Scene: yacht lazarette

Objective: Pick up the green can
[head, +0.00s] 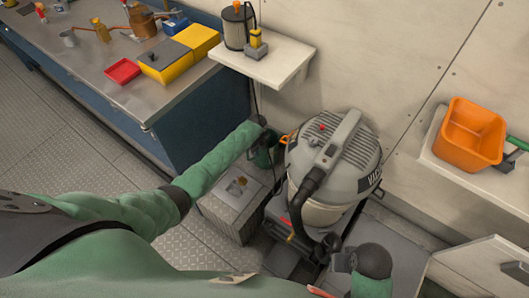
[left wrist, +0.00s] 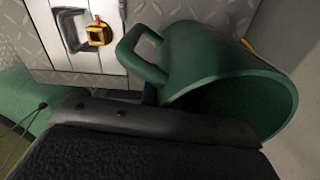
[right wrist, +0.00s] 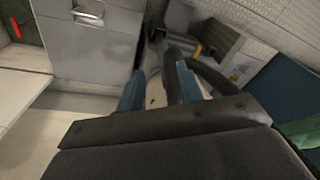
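The green can (left wrist: 235,75) fills the right of the left wrist view, its wide mouth towards the lower right and its looped handle (left wrist: 133,50) on the left. In the head view the can (head: 264,157) shows partly, between a grey box and the vacuum cleaner. The rest of the fingers is hidden. My right gripper (right wrist: 160,92) is open, its blue fingers apart, with a dark hose behind them.
The large grey vacuum cleaner (head: 325,165) stands right of the can. The grey box (head: 238,208) with a yellow item on top is at its left. A white shelf (head: 265,62) overhangs behind, and a blue workbench (head: 195,115) stands at left. An orange bin (head: 468,133) is at right.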

